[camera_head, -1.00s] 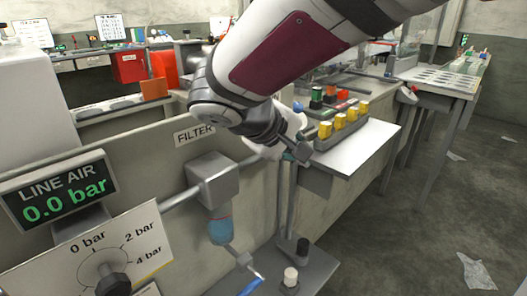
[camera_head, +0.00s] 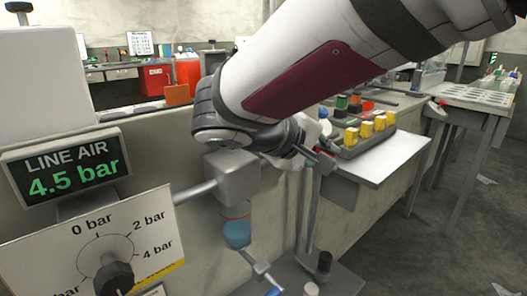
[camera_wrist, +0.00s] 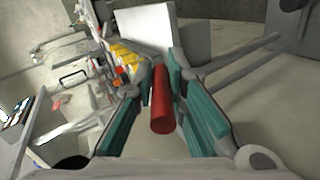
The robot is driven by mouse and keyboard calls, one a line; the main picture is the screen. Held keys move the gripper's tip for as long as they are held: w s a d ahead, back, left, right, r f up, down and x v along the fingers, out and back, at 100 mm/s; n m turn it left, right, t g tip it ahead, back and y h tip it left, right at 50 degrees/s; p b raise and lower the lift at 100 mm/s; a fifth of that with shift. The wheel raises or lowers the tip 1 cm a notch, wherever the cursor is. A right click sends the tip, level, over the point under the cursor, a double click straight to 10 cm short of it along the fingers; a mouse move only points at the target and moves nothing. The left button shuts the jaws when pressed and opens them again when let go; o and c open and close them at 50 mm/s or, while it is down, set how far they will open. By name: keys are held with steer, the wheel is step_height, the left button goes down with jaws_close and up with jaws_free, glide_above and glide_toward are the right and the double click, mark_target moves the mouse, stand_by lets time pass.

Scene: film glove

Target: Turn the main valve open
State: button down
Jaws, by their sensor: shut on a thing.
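A red handle (camera_wrist: 161,100), which looks like the main valve's lever, lies between the teal finger pads in the wrist view. My gripper (camera_wrist: 158,72) is shut on it. In the head view my gripper (camera_head: 318,160) is beyond the filter block, and my arm hides most of the valve there. The line air display (camera_head: 66,176) at the left reads 4.5 bar. Below it is a pressure dial panel (camera_head: 60,250) with a dark knob (camera_head: 113,277).
The grey filter block (camera_head: 232,178) with its blue bowl (camera_head: 237,232) is left of my gripper. A bench with yellow blocks (camera_head: 366,130) stands close behind my gripper. A dark post (camera_head: 323,264) stands below. Open floor lies at the right.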

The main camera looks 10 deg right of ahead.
steer(key=c, duration=1.6)
jaws_free()
steer(key=v, duration=1.2)
steer(key=shift+c, duration=0.3)
